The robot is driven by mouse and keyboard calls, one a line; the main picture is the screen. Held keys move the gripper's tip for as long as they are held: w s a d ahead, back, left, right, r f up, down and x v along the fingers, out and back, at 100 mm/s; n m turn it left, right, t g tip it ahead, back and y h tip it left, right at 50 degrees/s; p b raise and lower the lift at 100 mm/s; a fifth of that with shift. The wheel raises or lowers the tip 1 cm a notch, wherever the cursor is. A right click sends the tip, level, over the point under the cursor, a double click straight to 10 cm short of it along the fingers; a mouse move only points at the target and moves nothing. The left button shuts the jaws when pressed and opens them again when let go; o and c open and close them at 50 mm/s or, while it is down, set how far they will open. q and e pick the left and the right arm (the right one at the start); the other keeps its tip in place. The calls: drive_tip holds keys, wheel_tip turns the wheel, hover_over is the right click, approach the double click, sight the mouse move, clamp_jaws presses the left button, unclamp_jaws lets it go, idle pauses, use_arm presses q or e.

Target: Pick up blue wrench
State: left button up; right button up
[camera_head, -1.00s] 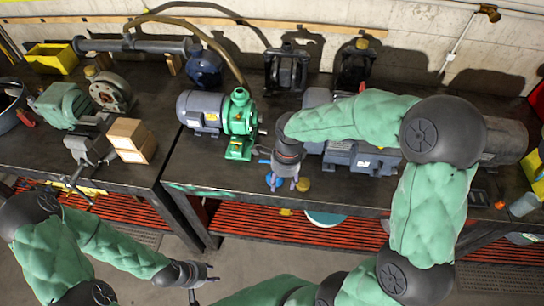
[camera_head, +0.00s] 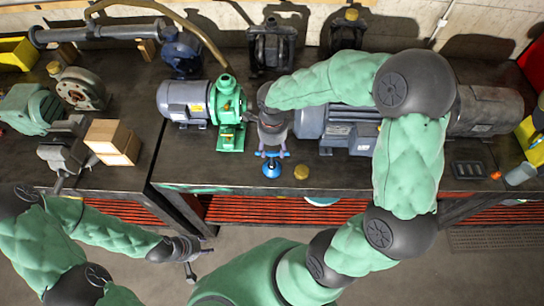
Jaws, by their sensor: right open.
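A small blue piece (camera_head: 285,154), which looks like part of the blue wrench, lies on the dark workbench right at the fingertips of my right gripper. The fingers hide most of it. My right gripper (camera_head: 272,153) points down over the bench, open, with its fingers spread over the piece; whether they touch it I cannot tell. A round blue object (camera_head: 271,170) sits just in front, nearer the bench edge. My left gripper (camera_head: 205,247) is low at the left, in front of the bench and away from it; its finger opening is unclear.
A green-and-grey pump motor (camera_head: 190,103) stands left of my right gripper. A large grey motor (camera_head: 345,130) stands to the right, partly behind my arm. A brass-coloured round piece (camera_head: 301,172) lies near the front edge. A wooden box (camera_head: 113,141) is at the left.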

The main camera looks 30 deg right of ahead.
sight(272, 154)
drive_tip(key=shift+a+f, duration=0.1)
drive_tip(key=shift+f, duration=2.3)
clamp_jaws()
